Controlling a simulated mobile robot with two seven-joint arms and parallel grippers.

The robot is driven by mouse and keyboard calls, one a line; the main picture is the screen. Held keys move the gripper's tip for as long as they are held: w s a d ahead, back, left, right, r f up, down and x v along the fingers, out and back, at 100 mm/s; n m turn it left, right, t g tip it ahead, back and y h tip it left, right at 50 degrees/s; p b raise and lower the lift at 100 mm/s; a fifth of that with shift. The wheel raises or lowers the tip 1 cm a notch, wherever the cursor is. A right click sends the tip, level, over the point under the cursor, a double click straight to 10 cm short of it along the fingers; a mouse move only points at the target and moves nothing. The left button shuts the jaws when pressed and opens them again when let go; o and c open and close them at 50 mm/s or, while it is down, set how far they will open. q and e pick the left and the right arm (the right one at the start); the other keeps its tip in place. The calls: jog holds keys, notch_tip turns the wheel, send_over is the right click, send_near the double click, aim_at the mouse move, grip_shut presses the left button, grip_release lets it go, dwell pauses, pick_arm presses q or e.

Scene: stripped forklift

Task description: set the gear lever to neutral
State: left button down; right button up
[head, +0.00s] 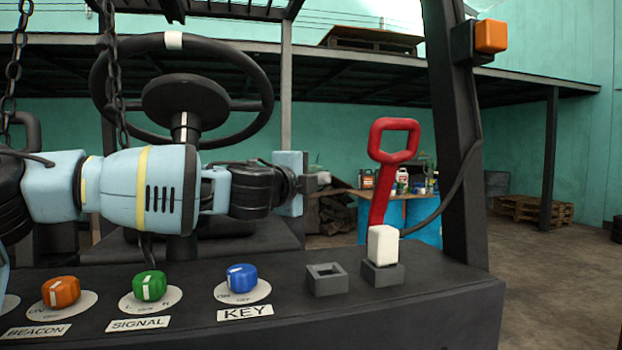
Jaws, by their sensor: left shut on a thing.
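My left arm reaches in from the left, across the front of the steering wheel. My left gripper (314,182) is above the dark console, left of the red loop handle and apart from it. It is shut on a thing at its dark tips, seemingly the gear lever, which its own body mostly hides. I cannot make out the lever's shape or its position. My right gripper is not in view.
The steering wheel (262,105) stands behind my arm. The red loop handle (384,190) rises behind the rocker, near a dark post (455,130).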

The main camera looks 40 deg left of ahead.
pick_arm(q)
jog(key=shift+r, duration=0.15)
jog(key=c, duration=1.2)
grip_release()
jog(key=s+d, duration=0.1)
jog(key=s, duration=0.6)
jog(key=shift+s+d+p, duration=0.25)
jog(key=shift+s+p, duration=0.1)
jog(key=shift+s, duration=0.05)
